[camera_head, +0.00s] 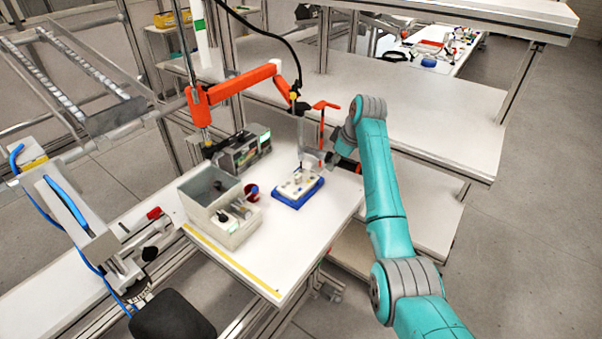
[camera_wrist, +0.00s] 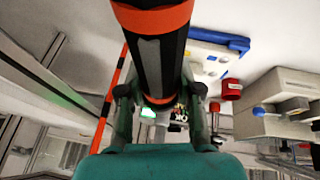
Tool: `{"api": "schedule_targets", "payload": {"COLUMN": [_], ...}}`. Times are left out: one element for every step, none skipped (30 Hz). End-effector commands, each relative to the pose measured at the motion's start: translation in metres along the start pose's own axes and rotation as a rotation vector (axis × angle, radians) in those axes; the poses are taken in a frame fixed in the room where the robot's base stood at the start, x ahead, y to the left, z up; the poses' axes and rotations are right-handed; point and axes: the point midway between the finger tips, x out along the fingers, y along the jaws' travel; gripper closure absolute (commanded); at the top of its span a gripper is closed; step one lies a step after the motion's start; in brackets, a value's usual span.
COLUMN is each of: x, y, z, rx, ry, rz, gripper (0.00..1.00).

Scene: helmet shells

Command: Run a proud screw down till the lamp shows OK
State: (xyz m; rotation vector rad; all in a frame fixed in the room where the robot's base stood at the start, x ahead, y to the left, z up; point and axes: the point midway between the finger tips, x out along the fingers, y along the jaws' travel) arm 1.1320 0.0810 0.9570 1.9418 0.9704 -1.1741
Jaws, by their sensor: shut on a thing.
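My gripper (camera_head: 335,160) is at the right of the bench, beside the upright driver (camera_head: 308,132) that hangs from an orange jointed arm. In the wrist view my gripper (camera_wrist: 160,92) is shut on the driver's black and grey body with orange bands (camera_wrist: 158,62). The driver's lower end is over a white block (camera_head: 290,190) in a blue-edged tray (camera_head: 292,205). The screws are too small to tell their height, and whether the tip touches one is unclear. A dark controller box (camera_head: 240,155) shows a green patch.
A grey bin (camera_head: 202,192) with small parts stands left of the tray, with a red cup (camera_head: 251,192) between them. The orange arm (camera_head: 240,84) spans above the controller. The bench front right of the bin is clear.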

Motion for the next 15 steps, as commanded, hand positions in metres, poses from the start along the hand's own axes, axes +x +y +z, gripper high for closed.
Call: {"api": "schedule_targets", "payload": {"x": [0.0015,0.0017,0.002,0.0023,0.0026,0.0029,0.0032,0.0035,0.0038,0.0041,0.0044,0.0047,0.005,0.0053,0.0057], "y": [-0.0007,-0.0008,-0.0009,-0.0009,-0.001,-0.0011,-0.0011,-0.0012,-0.0013,-0.0013,-0.0014,-0.0014,-0.0015,-0.0015,-0.0016], "z": [0.001,0.0011,0.0012,0.0013,0.0015,0.0016,0.0017,0.0019,0.002,0.0021,0.0022,0.0024,0.0025,0.0026,0.0028], "rx": [0.001,0.001,0.001,0.001,0.001,0.001,0.001,0.001,0.001,0.001,0.001,0.001,0.001,0.001,0.001], "ry": [-0.002,-0.002,-0.002,-0.002,-0.002,-0.002,-0.002,-0.002,-0.002,-0.002,-0.002,-0.002,-0.002,-0.002,-0.002], "rz": [-0.002,-0.002,-0.002,-0.002,-0.003,-0.003,-0.003,-0.003,-0.003,-0.003,-0.003,-0.003,-0.003,-0.003,-0.003], "gripper": [1.0,1.0,1.0,1.0,1.0,1.0,1.0,1.0,1.0,1.0,1.0,1.0,1.0,1.0,1.0]}}
